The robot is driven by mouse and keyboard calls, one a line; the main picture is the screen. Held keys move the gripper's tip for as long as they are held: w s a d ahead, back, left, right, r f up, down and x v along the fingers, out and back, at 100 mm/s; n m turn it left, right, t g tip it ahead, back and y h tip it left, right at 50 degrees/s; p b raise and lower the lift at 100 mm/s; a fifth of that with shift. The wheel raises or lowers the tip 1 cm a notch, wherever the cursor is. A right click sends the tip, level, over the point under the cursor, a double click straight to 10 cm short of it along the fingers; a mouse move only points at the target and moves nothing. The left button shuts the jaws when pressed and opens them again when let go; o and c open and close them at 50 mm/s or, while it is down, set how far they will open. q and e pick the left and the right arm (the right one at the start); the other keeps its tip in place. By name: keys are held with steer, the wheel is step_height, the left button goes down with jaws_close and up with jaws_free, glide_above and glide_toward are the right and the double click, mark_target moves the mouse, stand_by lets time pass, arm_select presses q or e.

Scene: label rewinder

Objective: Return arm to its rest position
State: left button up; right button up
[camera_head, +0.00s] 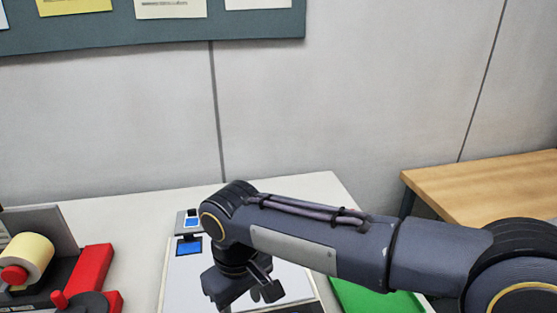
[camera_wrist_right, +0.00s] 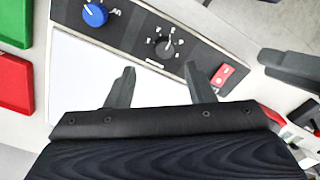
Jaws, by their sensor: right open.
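My right arm reaches in from the right in the head view, its forearm above the table and its wrist bent down. The right gripper (camera_wrist_right: 160,82) is open in the right wrist view, with its two dark fingers apart and nothing between them. It hangs over a white-topped device (camera_head: 180,275) with a control panel. In the wrist view, the device's panel shows a blue knob (camera_wrist_right: 95,14), a black knob (camera_wrist_right: 165,47) and a red switch (camera_wrist_right: 222,75) beyond the fingertips. I cannot tell the gripper's exact height. My left gripper is not seen in the head view.
A machine with a cream roll (camera_head: 28,258) and red base (camera_head: 92,275) stands at the left. A green tray (camera_head: 365,297) lies beneath the arm. A red tray (camera_wrist_right: 14,80) shows in the wrist view. A wooden table (camera_head: 490,185) stands behind right; a wall is behind.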

steer(key=d+r+m+t+y, duration=0.1)
steer(key=d+m, duration=0.1)
steer(key=d, duration=0.7)
steer(key=d+r+m+y, duration=0.1)
steer(key=d+m+y, duration=0.15)
steer(key=d, duration=0.65)
steer(key=s+d+f+m+t, duration=0.2)
steer(key=s+d+m, duration=0.1)
steer(key=s+d, duration=0.2)
steer(key=s+d+f+m+t, duration=0.2)
steer(key=s+d+f+m, duration=0.1)
steer(key=s+d, duration=0.3)
steer(key=shift+d+f+m+t, duration=0.25)
steer(key=shift+f+m+t, duration=0.05)
steer(key=shift+m, duration=0.25)
